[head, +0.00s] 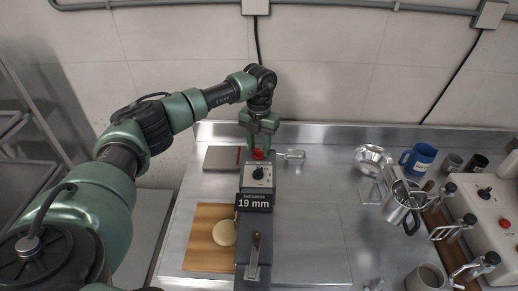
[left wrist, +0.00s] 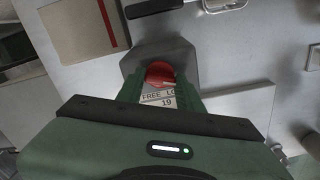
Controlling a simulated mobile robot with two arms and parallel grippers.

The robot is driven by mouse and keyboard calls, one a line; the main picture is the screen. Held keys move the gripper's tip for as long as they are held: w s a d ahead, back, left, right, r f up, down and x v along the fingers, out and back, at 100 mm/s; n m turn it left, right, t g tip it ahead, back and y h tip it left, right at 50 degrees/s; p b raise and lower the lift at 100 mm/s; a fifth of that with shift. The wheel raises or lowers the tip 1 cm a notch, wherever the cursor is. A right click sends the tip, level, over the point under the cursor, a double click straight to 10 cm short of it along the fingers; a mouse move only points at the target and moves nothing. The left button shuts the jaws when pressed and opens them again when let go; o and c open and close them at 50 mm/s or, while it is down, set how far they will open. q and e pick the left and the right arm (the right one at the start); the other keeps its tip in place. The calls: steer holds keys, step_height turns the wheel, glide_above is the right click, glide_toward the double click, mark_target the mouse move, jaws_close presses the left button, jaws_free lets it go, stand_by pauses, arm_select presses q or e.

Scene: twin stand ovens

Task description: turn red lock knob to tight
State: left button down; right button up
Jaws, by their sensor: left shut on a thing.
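The red lock knob (head: 258,154) sits at the far end of a grey machine on the steel counter, behind its dial panel. My left gripper (head: 259,144) is over it from above and shut on it. In the left wrist view the red knob (left wrist: 160,73) shows between the green fingers, with a label beside it reading "FREE LO…" and "19", partly hidden. The machine's sign (head: 254,202) reads "THICKNESS 19 mm". The knob's exact turn angle is hard to tell. My right gripper is not in view.
A wooden board (head: 208,262) with a pale dough round (head: 224,233) lies left of the machine. A metal bowl (head: 373,160), a blue mug (head: 418,158) and a steel pitcher (head: 402,203) stand to the right.

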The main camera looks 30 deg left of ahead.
arm_select(q)
steer(key=m+b, duration=0.1)
steer(key=m, duration=0.3)
steer(key=shift+w+m, duration=0.15)
steer(key=shift+m, duration=0.25)
steer(key=m+b, duration=0.1)
steer(key=m, duration=0.2)
steer(key=shift+m, duration=0.3)
steer(key=m+b, duration=0.1)
steer(key=m, duration=0.3)
steer(key=shift+r, duration=0.1)
steer(key=m, duration=0.5)
steer(key=shift+b, duration=0.3)
steer(key=m, duration=0.4)
steer(key=shift+m+b, duration=0.3)
steer(key=m, duration=0.9)
steer(key=shift+b, duration=0.4)
steer(key=shift+m, duration=1.9)
